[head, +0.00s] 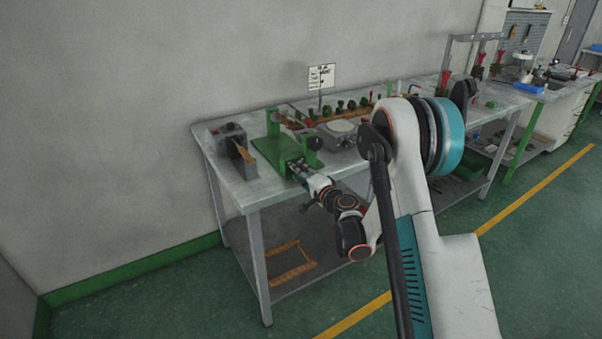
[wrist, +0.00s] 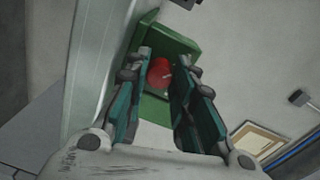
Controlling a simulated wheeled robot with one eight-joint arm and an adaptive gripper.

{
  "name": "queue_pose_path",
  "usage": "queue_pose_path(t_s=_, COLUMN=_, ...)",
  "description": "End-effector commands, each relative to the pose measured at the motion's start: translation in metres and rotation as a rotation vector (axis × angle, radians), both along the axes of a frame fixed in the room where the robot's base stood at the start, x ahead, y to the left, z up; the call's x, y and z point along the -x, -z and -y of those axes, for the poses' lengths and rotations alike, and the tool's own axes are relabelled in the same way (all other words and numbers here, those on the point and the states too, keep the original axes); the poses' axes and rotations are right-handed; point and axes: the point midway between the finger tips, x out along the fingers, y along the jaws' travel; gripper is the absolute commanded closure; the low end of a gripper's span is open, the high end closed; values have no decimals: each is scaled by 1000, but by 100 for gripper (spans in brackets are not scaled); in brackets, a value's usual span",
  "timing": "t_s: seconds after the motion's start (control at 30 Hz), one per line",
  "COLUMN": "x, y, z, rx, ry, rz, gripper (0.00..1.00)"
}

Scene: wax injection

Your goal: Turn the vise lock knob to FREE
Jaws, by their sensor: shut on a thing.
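The green vise (head: 268,150) stands near the left end of the workbench in the head view. In the wrist view its green body (wrist: 180,38) surrounds a red knob (wrist: 159,73) with a small pale mark on it. My gripper (wrist: 164,62) reaches the knob, with one finger on each side, and is shut on it. In the head view my gripper (head: 297,168) is at the vise's front side. The knob is hidden there, and no FREE lettering can be read in either view.
A grey box (head: 228,137) stands left of the vise on the workbench (head: 240,190). A sign (head: 321,76) rises behind. An orange frame (head: 292,267) lies on the lower shelf.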

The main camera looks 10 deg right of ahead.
Motion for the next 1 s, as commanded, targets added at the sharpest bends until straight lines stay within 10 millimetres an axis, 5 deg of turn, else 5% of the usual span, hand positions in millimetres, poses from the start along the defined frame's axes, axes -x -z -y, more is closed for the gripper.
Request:
queue_pose_path(t_s=0.13, x=1, y=1, z=-1, rx=2, ry=-3, rz=-1, gripper=100)
queue_pose_path(t_s=0.17, x=1, y=1, z=-1, rx=2, ry=-3, rz=-1, gripper=70)
queue_pose_path(t_s=0.23, x=1, y=1, z=-1, rx=1, ry=-3, rz=0, gripper=56)
queue_pose_path(t_s=0.67, x=0, y=1, z=0, rx=-24, ry=-1, rz=-8, gripper=56)
queue_pose_path(t_s=1.0, x=0, y=0, z=0, rx=-319, ry=-1, rz=-105, gripper=56)
